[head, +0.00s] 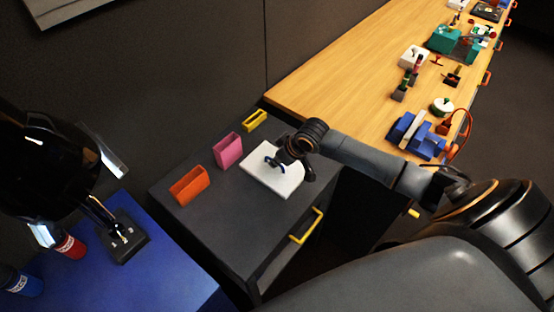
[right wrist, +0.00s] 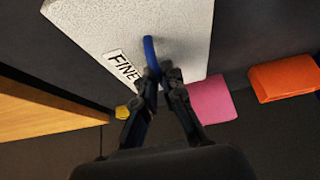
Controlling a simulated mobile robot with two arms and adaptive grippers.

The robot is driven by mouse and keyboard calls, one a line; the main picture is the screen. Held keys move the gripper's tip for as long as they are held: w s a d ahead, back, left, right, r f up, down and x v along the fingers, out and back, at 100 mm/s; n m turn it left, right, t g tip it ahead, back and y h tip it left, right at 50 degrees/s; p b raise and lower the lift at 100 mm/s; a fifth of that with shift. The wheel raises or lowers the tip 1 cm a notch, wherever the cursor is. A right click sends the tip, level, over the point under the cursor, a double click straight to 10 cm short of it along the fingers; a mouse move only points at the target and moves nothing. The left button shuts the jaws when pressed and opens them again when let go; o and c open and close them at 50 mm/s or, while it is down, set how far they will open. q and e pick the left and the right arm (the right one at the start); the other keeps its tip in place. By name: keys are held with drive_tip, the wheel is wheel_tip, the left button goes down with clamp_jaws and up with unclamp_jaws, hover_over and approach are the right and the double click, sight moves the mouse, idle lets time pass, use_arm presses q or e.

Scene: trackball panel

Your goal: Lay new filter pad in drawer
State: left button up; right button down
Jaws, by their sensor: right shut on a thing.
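The white filter pad (head: 272,178) is over the dark cabinet top in the head view. In the right wrist view the pad (right wrist: 105,30) shows a speckled face, a "FINE" label and a blue handle (right wrist: 151,58). My right gripper (right wrist: 160,78) is shut on this handle; in the head view the right gripper (head: 285,158) hides part of the pad. I cannot tell whether the pad touches the surface. The drawer's yellow handle (head: 306,227) is on the cabinet front; the drawer's inside is not visible. My left gripper (head: 85,195) is at the far left, its fingers unclear.
Orange (head: 189,187), pink (head: 227,151) and yellow (head: 254,121) holders stand in a row left of and behind the pad. A blue surface (head: 150,270) with a small black device (head: 122,240) is at lower left. A wooden bench (head: 335,85) with several gadgets runs behind.

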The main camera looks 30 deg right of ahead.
drive_tip(key=c, duration=1.5)
unclamp_jaws()
drive_tip(key=shift+f, duration=0.1)
drive_tip(key=shift+o, duration=0.2)
